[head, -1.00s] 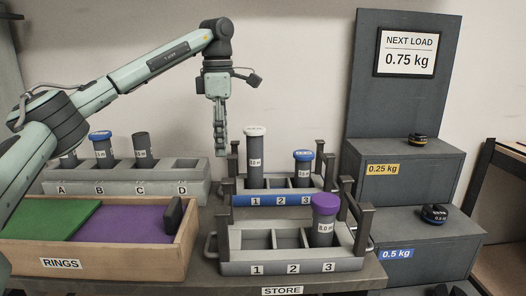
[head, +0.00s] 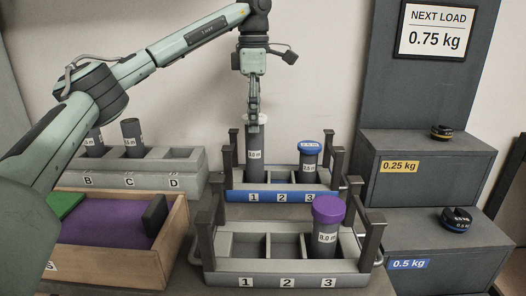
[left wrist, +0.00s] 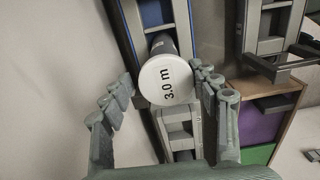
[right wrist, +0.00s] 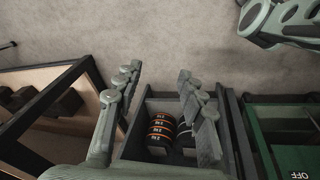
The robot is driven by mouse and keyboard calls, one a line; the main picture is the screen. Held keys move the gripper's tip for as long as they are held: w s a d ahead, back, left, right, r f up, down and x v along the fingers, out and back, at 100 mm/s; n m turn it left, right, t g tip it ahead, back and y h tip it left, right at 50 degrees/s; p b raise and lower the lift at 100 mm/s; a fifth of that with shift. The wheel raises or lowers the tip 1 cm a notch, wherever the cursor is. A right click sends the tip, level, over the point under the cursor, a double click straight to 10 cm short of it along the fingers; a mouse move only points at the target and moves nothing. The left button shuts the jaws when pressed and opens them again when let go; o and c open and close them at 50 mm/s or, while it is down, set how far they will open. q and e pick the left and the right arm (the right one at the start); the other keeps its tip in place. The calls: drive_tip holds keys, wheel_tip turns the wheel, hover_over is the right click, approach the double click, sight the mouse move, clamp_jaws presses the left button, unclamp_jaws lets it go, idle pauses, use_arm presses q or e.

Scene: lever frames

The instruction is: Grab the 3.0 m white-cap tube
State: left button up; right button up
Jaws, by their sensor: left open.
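The white-cap tube (head: 254,148) stands upright in slot 1 of the blue-front rack (head: 275,197). Its cap (left wrist: 166,80) reads 3.0 m in the left wrist view. My left gripper (head: 253,110) points straight down at the cap, its fingers partly covering it in the head view. In the left wrist view my left gripper (left wrist: 163,75) is open, with one finger on each side of the cap; the right-hand finger looks close to the rim, the left-hand one has a gap. Contact cannot be told. My right gripper (right wrist: 160,82) is open and empty, away from the tubes.
A blue-cap tube (head: 309,158) stands in slot 3 of the same rack. A purple-cap tube (head: 326,228) stands in the grey front rack (head: 260,267), slot 3. Upright rack handles (head: 234,150) flank the tubes. A lettered rack (head: 150,182) is left; weights (right wrist: 160,133) lie below my right gripper.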

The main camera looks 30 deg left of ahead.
sight(255, 147)
use_arm(q)
drive_tip(key=shift+f, duration=0.2)
drive_tip(key=f, duration=0.7)
drive_tip(key=shift+s, duration=0.3)
drive_tip(key=shift+f, duration=0.15)
drive_tip(key=shift+d, duration=0.1)
drive_tip(key=c, duration=1.4)
use_arm(e)
drive_tip(key=shift+s+f, duration=0.9)
